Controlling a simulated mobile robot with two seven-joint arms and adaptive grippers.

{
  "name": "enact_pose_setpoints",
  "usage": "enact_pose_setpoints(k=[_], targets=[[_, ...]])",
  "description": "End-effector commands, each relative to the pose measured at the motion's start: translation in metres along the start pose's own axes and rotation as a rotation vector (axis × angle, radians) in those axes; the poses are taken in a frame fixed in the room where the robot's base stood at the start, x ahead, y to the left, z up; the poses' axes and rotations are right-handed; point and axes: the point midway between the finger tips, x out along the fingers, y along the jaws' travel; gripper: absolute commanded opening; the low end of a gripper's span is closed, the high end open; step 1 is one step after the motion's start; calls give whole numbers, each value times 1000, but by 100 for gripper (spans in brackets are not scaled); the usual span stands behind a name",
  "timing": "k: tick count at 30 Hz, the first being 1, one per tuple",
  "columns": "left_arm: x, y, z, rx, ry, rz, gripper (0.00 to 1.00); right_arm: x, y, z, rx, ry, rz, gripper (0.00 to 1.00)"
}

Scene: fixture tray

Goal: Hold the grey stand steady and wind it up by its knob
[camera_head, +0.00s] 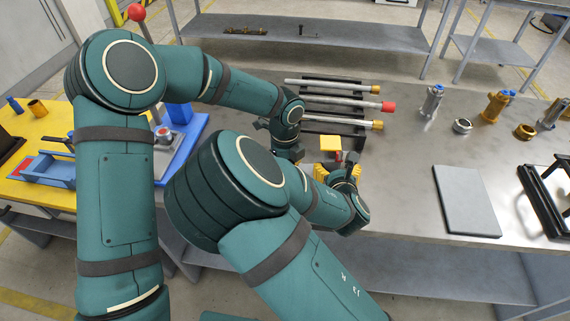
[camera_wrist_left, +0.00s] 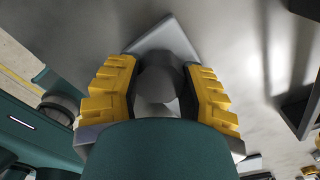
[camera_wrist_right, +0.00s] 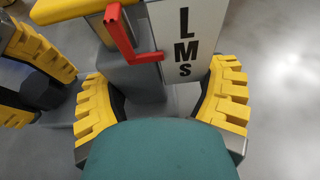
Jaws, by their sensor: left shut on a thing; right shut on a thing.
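The grey stand shows in the right wrist view as a grey column (camera_wrist_right: 140,82) with a white plate marked L, M, S (camera_wrist_right: 184,42), a red pointer (camera_wrist_right: 118,32) and a yellow top. In the head view its yellow top (camera_head: 331,143) shows between the arms. My right gripper (camera_wrist_right: 163,78) is shut on the stand, one finger on each side. My left gripper (camera_wrist_left: 160,70) is shut on the dark knob (camera_wrist_left: 158,82), which also shows at the left of the right wrist view (camera_wrist_right: 42,90). The arms hide most of the stand in the head view.
A black rack (camera_head: 333,127) with several metal rods stands just behind the stand. A grey plate (camera_head: 466,200) lies to the right, with metal fittings (camera_head: 462,126) behind it. A blue tray (camera_head: 190,140) and yellow board are at left, beyond my arms. Bare table lies between stand and plate.

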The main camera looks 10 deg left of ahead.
Motion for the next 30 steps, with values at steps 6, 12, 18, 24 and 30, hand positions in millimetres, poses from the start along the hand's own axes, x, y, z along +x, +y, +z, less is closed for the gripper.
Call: enact_pose_setpoints(k=[6,12,18,24,30], targets=[[2,1,0,-2,1,5,64,0,0,0,1,-1,-1,44],[1,1,0,-2,0,2,74,0,0,0,0,-1,-1,44],[-2,0,0,-2,0,0,74,0,0,0,0,-1,0,44],[-28,0,1,-2,-2,-3,74,0,0,0,0,-1,0,44],[-70,0,1,-2,-3,-2,74,0,0,0,1,-1,0,44]])
